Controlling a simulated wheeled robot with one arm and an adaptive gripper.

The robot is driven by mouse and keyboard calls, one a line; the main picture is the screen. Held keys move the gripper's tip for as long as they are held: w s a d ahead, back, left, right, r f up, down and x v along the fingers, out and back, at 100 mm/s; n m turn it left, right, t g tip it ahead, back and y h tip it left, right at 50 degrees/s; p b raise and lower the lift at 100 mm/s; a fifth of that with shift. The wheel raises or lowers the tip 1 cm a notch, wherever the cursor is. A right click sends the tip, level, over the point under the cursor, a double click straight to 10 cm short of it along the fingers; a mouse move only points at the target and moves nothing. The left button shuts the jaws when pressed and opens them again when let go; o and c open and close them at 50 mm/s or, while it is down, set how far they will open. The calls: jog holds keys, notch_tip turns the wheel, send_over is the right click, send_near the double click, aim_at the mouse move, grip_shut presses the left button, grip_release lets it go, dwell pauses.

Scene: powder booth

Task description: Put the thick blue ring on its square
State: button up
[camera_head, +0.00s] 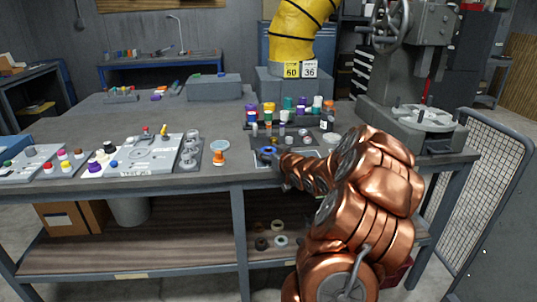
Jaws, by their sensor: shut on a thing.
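The thick blue ring (266,150) is small in the head view, near the front edge of the bench. My gripper (278,155) reaches in from the right and is shut on the ring at its right side. My copper-coloured arm hides much of the bench to the right of it. A grey plate (259,160) lies under and around the ring. The ring's square cannot be made out at this size, and I cannot tell whether the ring touches the plate.
An orange and white spool (219,152) stands left of the ring. Trays with small coloured parts (140,154) lie further left. A rack of coloured jars (290,110) stands behind. A grey press (410,80) stands at right. The bench's middle left is clear.

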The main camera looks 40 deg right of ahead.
jog(key=shift+f, duration=0.35)
jog(key=shift+f, duration=0.1)
jog(key=o, duration=1.4)
jog(key=shift+b+v, duration=0.35)
jog(key=shift+v, duration=5.7)
jog(key=shift+a, duration=0.1)
